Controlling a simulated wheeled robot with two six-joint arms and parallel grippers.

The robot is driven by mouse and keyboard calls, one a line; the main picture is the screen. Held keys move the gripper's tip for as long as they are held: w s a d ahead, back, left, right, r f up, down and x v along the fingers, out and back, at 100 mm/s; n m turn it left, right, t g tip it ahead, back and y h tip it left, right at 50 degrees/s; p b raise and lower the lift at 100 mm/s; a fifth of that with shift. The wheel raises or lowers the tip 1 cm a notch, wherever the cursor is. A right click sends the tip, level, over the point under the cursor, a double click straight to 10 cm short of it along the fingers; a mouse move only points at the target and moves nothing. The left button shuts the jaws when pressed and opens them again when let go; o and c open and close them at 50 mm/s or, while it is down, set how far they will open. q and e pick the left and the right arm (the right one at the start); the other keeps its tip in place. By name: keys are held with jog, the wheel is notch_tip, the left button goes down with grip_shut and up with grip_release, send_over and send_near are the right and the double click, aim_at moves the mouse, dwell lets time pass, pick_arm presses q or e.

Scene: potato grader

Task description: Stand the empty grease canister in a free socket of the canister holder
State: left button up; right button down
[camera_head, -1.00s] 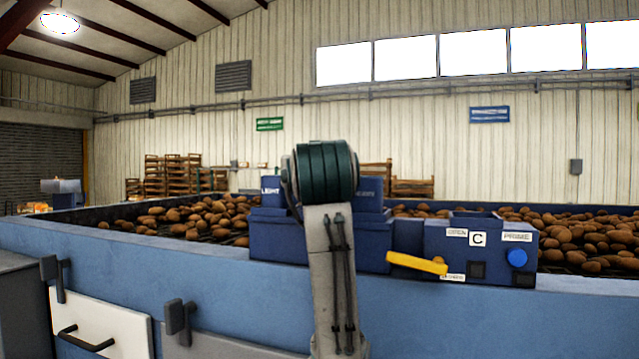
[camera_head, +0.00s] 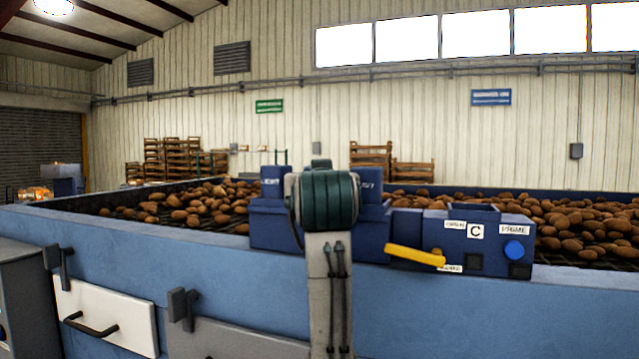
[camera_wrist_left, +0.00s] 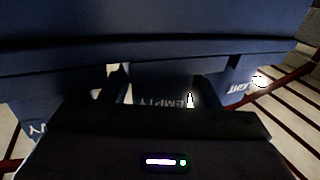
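In the head view a grey arm link with a dark green joint (camera_head: 327,200) rises in front of dark blue blocks on the machine's edge, hiding their middle. I take it to be my left arm; its gripper is hidden there. The left block (camera_head: 275,182) has a partly readable label; the right block (camera_head: 371,185) is partly covered. In the left wrist view my left gripper (camera_wrist_left: 157,90) has its fingers apart, with a dark blue face marked EMPTY (camera_wrist_left: 165,102) between them and bright gaps beside it. I cannot make out the canister or holder sockets. My right gripper is not in view.
A control box (camera_head: 478,243) with a C label, blue button and yellow handle (camera_head: 415,256) sits right of the arm. Potatoes (camera_head: 585,222) fill the bed behind. The blue machine wall (camera_head: 240,290) runs across the front, with a white drawer (camera_head: 105,318) at lower left.

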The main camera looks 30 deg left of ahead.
pick_arm(q)
jog(key=shift+r, duration=0.1)
jog(key=shift+r, duration=0.15)
jog(key=v, duration=1.2)
